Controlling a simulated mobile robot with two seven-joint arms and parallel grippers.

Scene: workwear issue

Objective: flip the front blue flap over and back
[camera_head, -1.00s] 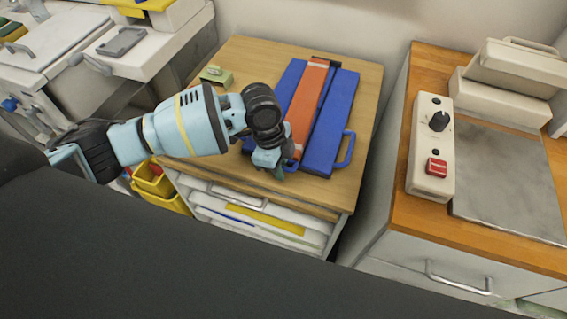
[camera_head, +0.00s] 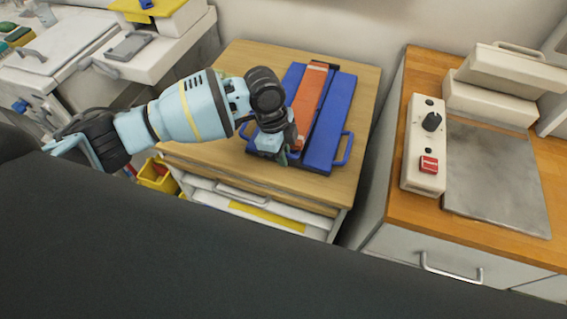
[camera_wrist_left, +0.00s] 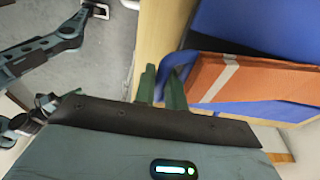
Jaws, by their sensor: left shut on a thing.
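A blue folding board (camera_head: 332,115) lies on the wooden top of a cabinet, with a folded orange garment (camera_head: 307,95) along its middle. It also shows in the left wrist view, with blue panels (camera_wrist_left: 265,25) and the orange cloth (camera_wrist_left: 260,82). My left gripper (camera_head: 283,157) is at the board's near edge, in front of the garment. In the left wrist view its green fingers (camera_wrist_left: 160,88) are at a blue edge of the front flap (camera_wrist_left: 180,62) and shut on it. My wrist hides most of that flap in the head view.
The wooden top (camera_head: 225,152) is bare around the board, with a small greenish block partly hidden behind my arm. A control box (camera_head: 424,145) and grey plate (camera_head: 495,175) are on the right bench. Blue loop handles (camera_head: 344,150) stick out from the board's sides.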

